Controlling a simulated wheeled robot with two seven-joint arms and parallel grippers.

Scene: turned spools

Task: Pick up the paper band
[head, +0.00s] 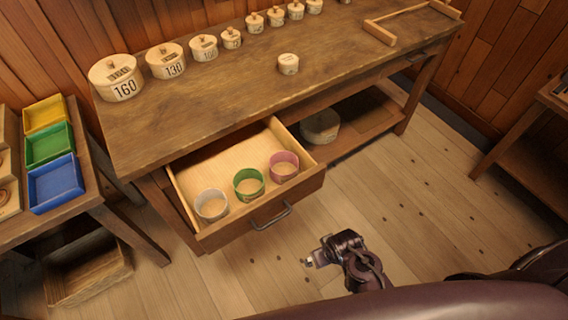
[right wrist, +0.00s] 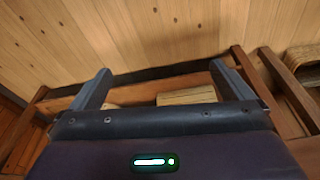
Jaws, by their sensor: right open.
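Three ring-shaped bands stand in the open drawer (head: 215,170): a whitish band (head: 211,206) on the left, a green band (head: 248,185) in the middle and a pink band (head: 284,166) on the right. The whitish one looks most like paper, but I cannot tell the material for sure. My right gripper (head: 312,259) is in front of the drawer, to the right of and below the bands in the head view, apart from them. In the right wrist view its two fingers (right wrist: 162,80) are spread with nothing held between them. My left gripper is not in view.
The drawer's front with its handle (head: 271,217) lies between my right gripper and the bands. Several numbered round boxes line the bench top (head: 230,85), with one small box (head: 288,64) apart. Yellow, green and blue trays (head: 56,184) sit on a side table. Floor at right is clear.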

